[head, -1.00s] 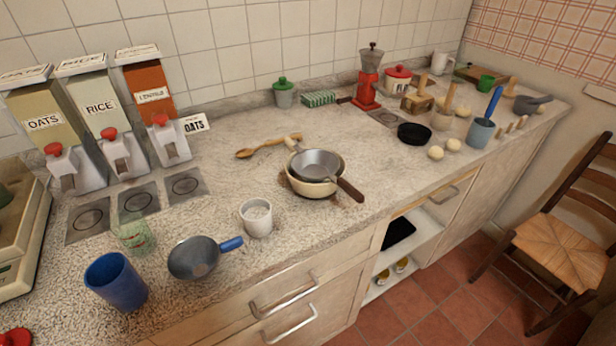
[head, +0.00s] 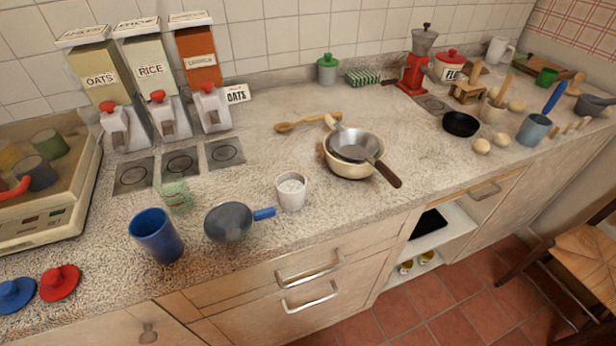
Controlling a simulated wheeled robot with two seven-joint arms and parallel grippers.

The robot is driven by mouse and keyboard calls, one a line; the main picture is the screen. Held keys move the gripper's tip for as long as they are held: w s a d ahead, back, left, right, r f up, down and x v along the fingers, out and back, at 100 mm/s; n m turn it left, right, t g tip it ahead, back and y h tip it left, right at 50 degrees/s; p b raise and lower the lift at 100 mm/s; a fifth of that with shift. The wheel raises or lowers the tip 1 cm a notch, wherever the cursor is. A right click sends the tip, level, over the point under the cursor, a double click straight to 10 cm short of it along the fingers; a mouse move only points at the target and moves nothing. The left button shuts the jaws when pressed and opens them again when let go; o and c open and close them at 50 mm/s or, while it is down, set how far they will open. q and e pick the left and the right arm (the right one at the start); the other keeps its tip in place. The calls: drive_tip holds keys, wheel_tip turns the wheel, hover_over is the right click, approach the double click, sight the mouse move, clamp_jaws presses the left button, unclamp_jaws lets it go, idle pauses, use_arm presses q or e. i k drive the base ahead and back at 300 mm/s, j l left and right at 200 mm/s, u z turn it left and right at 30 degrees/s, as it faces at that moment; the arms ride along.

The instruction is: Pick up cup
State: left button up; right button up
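Several cups stand on the speckled counter (head: 330,225), and I cannot tell which one is the task's cup. A tall blue cup (head: 157,236) stands at the front left. A pale green see-through cup (head: 176,196) is just behind it. A white cup (head: 291,192) with pale contents stands right of a dark ladle with a blue handle (head: 229,222). At the far right back are a white mug (head: 497,50) and a small green cup (head: 546,77). Neither of my grippers is in view.
A cream scale (head: 60,215) with cups on it stands at the left. Red (head: 59,282) and blue (head: 14,294) lids lie in front. A bowl with a pan (head: 352,160) is mid-counter. Dispensers (head: 155,90) line the wall. A wooden chair (head: 570,260) stands at the right.

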sight(291, 186)
drive_tip(key=l+u, duration=0.1)
drive_tip(key=l, duration=0.35)
drive_tip(key=l+u, duration=0.15)
drive_tip(key=l, duration=0.3)
drive_tip(key=l+u, duration=0.1)
drive_tip(key=l, duration=0.4)
drive_tip(key=k+l+u, duration=0.15)
drive_tip(key=l, duration=0.3)
drive_tip(key=l+u, duration=0.1)
drive_tip(key=l, duration=0.35)
drive_tip(key=k+l+u, duration=0.15)
drive_tip(key=l, duration=0.3)
drive_tip(key=k+l+u, duration=0.1)
drive_tip(key=l, duration=0.3)
